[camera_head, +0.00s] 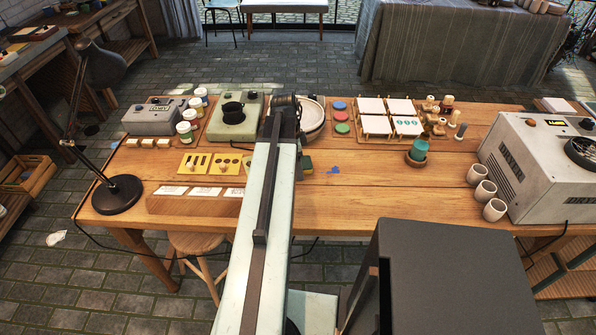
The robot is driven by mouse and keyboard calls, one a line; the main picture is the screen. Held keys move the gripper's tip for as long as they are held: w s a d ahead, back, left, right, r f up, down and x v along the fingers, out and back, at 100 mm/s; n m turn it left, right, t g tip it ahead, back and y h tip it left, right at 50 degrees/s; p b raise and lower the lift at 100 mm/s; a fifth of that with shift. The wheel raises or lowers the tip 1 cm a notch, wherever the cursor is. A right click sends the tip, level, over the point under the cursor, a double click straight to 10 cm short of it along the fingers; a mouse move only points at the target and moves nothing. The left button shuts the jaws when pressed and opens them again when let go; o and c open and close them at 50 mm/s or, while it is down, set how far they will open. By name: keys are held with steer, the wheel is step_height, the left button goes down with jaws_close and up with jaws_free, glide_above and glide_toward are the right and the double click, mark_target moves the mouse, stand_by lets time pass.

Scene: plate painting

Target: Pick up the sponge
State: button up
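A small block, dark green on top with a yellow lower edge, looks like the sponge (307,163). It lies on the wooden table just right of my arm, and its left part is hidden by the arm. My arm runs from the bottom of the view up over the middle of the table, ending in a dark joint. My gripper's fingers are hidden behind the arm, so I cannot see whether they are open or touching the sponge.
A round white bowl (313,118) stands behind the sponge. Yellow stencil plates (194,164) lie left of my arm. The table right of the sponge is mostly clear, with a blue paint spot (333,170).

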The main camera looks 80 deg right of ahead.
steer(key=shift+r, duration=0.1)
steer(key=c, duration=1.4)
steer(key=shift+r, duration=0.1)
step_height(320, 180, up, 10)
steer(key=p, duration=1)
